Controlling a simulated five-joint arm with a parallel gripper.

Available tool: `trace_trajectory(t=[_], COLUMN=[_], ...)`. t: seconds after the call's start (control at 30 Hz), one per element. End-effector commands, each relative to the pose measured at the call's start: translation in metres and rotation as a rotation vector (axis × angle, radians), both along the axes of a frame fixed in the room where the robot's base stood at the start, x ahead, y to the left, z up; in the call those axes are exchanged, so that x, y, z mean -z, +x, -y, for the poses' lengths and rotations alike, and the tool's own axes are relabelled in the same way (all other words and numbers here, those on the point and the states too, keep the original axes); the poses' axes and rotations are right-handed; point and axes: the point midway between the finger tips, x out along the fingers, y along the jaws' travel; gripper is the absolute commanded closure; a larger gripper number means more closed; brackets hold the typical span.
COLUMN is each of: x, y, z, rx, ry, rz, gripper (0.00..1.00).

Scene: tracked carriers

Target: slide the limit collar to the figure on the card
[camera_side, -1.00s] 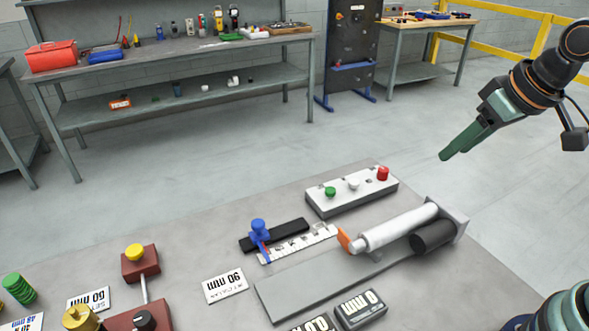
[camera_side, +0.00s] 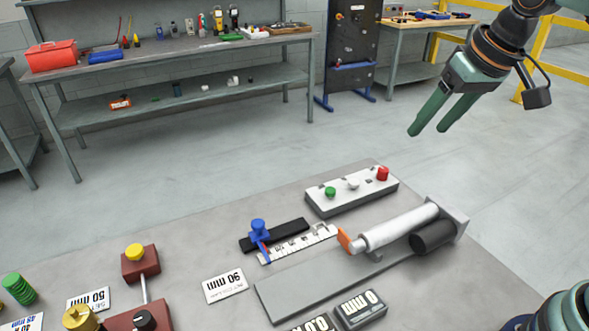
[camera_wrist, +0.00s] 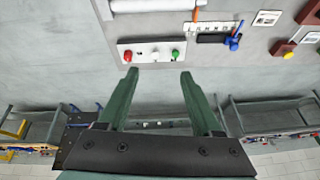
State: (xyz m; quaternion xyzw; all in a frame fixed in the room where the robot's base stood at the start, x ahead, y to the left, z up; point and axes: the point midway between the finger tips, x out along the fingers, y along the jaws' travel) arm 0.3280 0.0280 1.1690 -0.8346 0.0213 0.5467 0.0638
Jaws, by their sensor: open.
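The blue limit collar (camera_side: 259,230) sits at the left end of a black rail (camera_side: 291,231), with a red pointer beside it. A white scale strip (camera_side: 318,236) with dark marks lies along the rail; its figures are too small to read. A white card (camera_side: 225,286), upside down in the side view and seeming to read 90 mm, lies in front of the rail. The collar also shows in the wrist view (camera_wrist: 233,43). My gripper (camera_side: 427,131) is open and empty, high above and right of the rail; its fingers also show in the wrist view (camera_wrist: 158,73).
A white button box (camera_side: 352,193) with green, white and red buttons stands behind the rail. A white cylinder (camera_side: 398,228) with an orange tip lies to its right. A maroon device with a yellow button (camera_side: 134,252) stands at left. Two dark display blocks (camera_side: 361,309) sit at front.

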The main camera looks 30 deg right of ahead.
Motion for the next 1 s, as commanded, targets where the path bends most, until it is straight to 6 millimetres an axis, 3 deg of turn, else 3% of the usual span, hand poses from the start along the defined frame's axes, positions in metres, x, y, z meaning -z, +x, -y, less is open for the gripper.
trace_trajectory(t=[0.23, 0.47, 0.73, 1.0], x=[-0.012, 0.0, 0.04, 0.093], y=[0.059, 0.107, 0.145, 0.156], z=[-0.049, -0.104, -0.178, -0.24], rx=[0.132, 0.269, 0.44, 0.596], ry=[0.077, 0.118, 0.129, 0.111], rz=[-0.115, -0.215, -0.321, -0.392], gripper=[0.34, 0.34, 0.34, 0.34])
